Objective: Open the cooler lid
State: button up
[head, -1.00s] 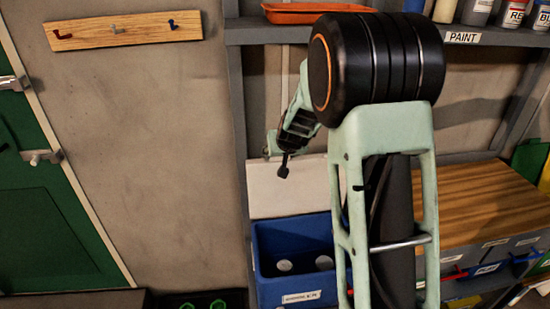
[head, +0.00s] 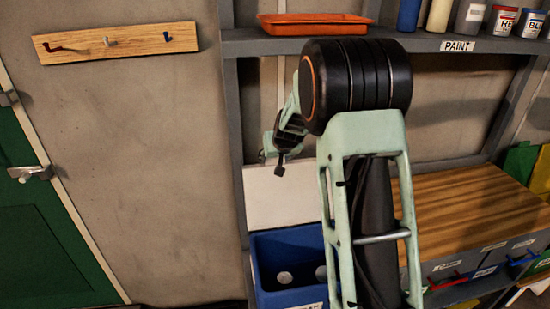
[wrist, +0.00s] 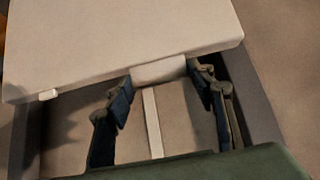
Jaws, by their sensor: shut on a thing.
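The cooler is a blue box (head: 290,298) on the low shelf, left of my arm in the head view. Its white lid (head: 284,205) stands up at the back, and the inside shows round pale-topped items. The lid fills the upper left of the wrist view (wrist: 120,30). My gripper (head: 272,160) is at the lid's top edge in the head view. In the wrist view my gripper (wrist: 160,76) has its dark fingers on both sides of a pale tab (wrist: 158,70) at the lid's edge, shut on it. My arm hides the cooler's right side.
A wooden-topped bench (head: 460,210) with labelled bins is right of my arm. An orange tray (head: 312,22) and paint containers (head: 470,14) stand on the shelf above. A hook rail (head: 115,42) and a green door (head: 50,240) are at left.

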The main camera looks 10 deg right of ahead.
jog(key=o, duration=1.2)
jog(key=shift+w+r, duration=0.25)
jog(key=shift+r, duration=0.2)
jog(key=o, duration=0.5)
jog(key=shift+s, duration=0.15)
jog(key=shift+f, duration=0.2)
jog(key=v, duration=1.2)
jog(key=shift+s, duration=0.1)
